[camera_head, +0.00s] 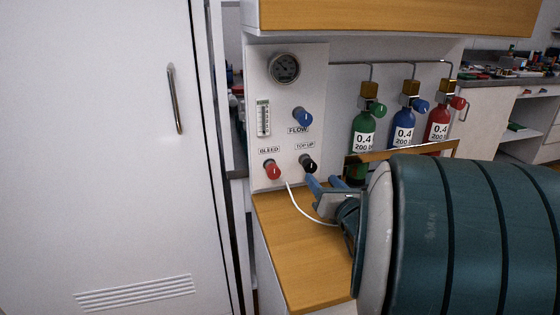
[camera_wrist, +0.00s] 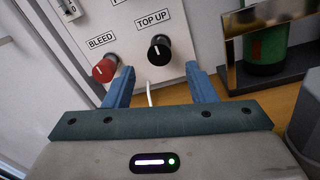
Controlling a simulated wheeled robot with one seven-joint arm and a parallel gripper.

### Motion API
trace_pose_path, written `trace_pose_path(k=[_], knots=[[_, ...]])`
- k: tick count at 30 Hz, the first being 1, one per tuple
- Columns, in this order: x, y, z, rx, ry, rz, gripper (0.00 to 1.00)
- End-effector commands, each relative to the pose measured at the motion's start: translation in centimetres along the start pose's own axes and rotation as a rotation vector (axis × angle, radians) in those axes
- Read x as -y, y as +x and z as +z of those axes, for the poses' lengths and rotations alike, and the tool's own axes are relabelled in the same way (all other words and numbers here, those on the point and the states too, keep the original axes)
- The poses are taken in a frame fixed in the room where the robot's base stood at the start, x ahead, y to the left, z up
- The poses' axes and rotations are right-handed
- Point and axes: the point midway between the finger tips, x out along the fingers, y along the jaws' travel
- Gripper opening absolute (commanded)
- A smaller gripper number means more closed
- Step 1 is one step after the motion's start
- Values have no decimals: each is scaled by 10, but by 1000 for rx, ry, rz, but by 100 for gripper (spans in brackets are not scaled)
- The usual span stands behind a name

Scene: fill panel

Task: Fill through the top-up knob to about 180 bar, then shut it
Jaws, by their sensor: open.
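The white panel (camera_head: 279,132) carries a round dial gauge (camera_head: 284,68), a flow scale (camera_head: 263,118), a blue FLOW knob (camera_head: 303,117), a red BLEED knob (camera_head: 271,169) and a black TOP UP knob (camera_head: 307,163). The gauge reading is too small to tell. My gripper (camera_head: 316,187) is open and empty, just in front of and below the TOP UP knob. In the wrist view the black knob (camera_wrist: 159,50) lies ahead, between the lines of my two blue fingers (camera_wrist: 160,88), apart from both. The red knob (camera_wrist: 104,70) is just beyond the left fingertip.
Green (camera_head: 361,137), blue (camera_head: 403,132) and red (camera_head: 438,124) cylinders stand right of the panel, with valve knobs and pipes above. A white hose (camera_head: 300,207) hangs over the wooden counter (camera_head: 285,245). A white cabinet (camera_head: 110,120) stands left.

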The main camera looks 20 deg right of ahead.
Motion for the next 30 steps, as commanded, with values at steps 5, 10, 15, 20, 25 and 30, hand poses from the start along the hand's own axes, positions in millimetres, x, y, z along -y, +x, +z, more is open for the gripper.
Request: trace_pose_path(k=[5, 10, 15, 20, 25, 30], knots=[[-1, 18, 1, -2, 4, 1, 51], [0, 46, -1, 0, 2, 0, 51], [0, 60, 0, -1, 1, -1, 51], [-1, 63, 0, -2, 0, -1, 51], [-1, 63, 0, -2, 0, -1, 51], [-1, 63, 0, -2, 0, -1, 7]])
